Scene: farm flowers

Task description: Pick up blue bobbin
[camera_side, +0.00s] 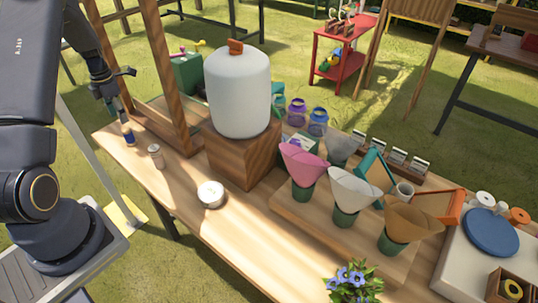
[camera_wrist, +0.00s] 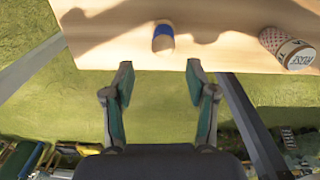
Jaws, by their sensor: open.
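The blue bobbin (camera_side: 129,138) stands near the left end of the wooden table, close to its front edge. In the wrist view it is a small pale cylinder with a blue band (camera_wrist: 163,30), just beyond the fingertips and roughly centred between them. My gripper (camera_wrist: 160,70) is open and empty, its two green-padded fingers spread apart. In the side view my gripper (camera_side: 112,98) points down just above the bobbin; I cannot tell from this view whether it touches it.
A small labelled tin (camera_side: 156,156) stands to the bobbin's right, also in the wrist view (camera_wrist: 297,55). A wooden post (camera_side: 170,75) rises behind. A wooden block (camera_side: 243,152) carries a large white container (camera_side: 238,95). A round white tin (camera_side: 211,194) sits farther right. Grass lies beyond the table edge.

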